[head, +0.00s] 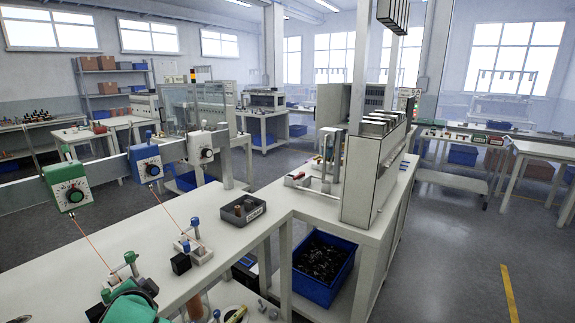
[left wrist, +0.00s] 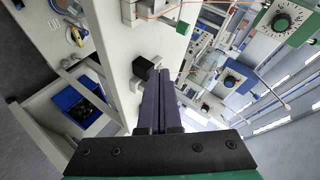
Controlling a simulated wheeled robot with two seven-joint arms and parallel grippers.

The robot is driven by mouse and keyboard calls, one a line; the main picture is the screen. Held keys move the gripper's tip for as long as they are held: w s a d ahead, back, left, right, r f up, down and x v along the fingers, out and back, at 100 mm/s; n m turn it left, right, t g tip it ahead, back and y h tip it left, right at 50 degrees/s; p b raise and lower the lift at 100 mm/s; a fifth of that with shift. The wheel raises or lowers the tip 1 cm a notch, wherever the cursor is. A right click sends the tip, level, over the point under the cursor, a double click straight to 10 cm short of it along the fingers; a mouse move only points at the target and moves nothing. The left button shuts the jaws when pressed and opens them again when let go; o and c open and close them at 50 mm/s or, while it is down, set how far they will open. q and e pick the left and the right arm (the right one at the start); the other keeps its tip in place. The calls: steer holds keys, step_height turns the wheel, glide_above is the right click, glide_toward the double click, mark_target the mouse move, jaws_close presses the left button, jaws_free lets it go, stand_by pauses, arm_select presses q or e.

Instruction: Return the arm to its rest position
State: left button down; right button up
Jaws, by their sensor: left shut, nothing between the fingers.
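My left gripper (left wrist: 165,82) shows in the left wrist view, its two long dark fingers shut together with nothing between them. They point over the white bench top (left wrist: 160,35), close beside a small black block (left wrist: 143,67) in that picture; I cannot tell whether they touch it. In the head view, a green and black part of my left arm shows at the bottom left edge, and the fingers cannot be made out there. My right gripper is in neither view.
The white bench (head: 150,235) carries small fixtures with blue and green knobs, joined by orange wires to dial boxes (head: 70,187) above. A grey tray (head: 243,212) holds small parts. A blue bin (head: 322,290) stands on a lower shelf. Open floor (head: 450,270) lies to the right.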

arm_select(q)
steer(key=s+d+f+n+g+h, duration=0.3)
steer(key=s+d+f+g, duration=0.15)
steer(key=s+f, duration=0.55)
steer(key=s+d+f+n+g+h, duration=0.25)
steer(key=s+d+f, duration=0.25)
steer(key=s+f, duration=0.45)
steer(key=s+f+g, duration=0.1)
steer(key=s+f, duration=0.1)
steer(key=f, duration=0.9)
steer(key=s+f, duration=0.2)
steer(key=f, duration=0.9)
steer(key=s+a+f+g, duration=0.1)
steer(key=s+a+f, duration=0.2)
steer(key=s+f, duration=1.1)
steer(key=s+m, duration=0.1)
steer(key=s, duration=0.1)
steer(key=shift+s+g, duration=0.3)
steer(key=shift+h, duration=0.25)
